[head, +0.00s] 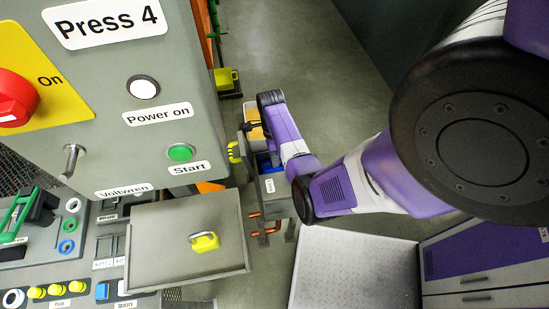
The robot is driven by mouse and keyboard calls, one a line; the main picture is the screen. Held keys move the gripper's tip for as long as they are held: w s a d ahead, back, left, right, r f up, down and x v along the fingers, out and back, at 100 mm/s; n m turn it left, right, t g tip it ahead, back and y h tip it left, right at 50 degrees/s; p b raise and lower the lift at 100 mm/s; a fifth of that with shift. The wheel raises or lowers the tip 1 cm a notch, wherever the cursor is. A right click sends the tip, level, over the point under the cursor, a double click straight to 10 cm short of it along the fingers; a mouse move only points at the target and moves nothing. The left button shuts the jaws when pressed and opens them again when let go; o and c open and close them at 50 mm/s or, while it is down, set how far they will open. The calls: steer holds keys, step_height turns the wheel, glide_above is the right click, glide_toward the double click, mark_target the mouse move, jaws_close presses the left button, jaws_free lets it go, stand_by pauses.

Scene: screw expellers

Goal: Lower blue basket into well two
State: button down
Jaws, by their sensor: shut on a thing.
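My gripper (248,127) is small and dark at the end of my purple and white arm, over a grey unit with wells beyond the press panel. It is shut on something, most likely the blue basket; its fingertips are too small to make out. A bit of blue (267,162), which looks like part of the basket, shows just below my wrist at the grey unit (275,191). The wrist hides most of it, so I cannot tell how deep it sits. An opening with a tan inside (255,122) lies just behind. The well numbers are not readable.
The Press 4 panel (140,100) stands at the left with a red knob (14,98) and a green start button (180,152). Copper pipes (268,229) stick out below the unit. Bare floor (300,50) lies beyond.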

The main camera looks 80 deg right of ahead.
steer(key=shift+f, duration=0.6)
steer(key=c, duration=0.9)
jaws_free()
steer(key=shift+c, duration=0.2)
step_height(320, 180, up, 10)
steer(key=p, duration=0.9)
steer(key=shift+p, duration=0.4)
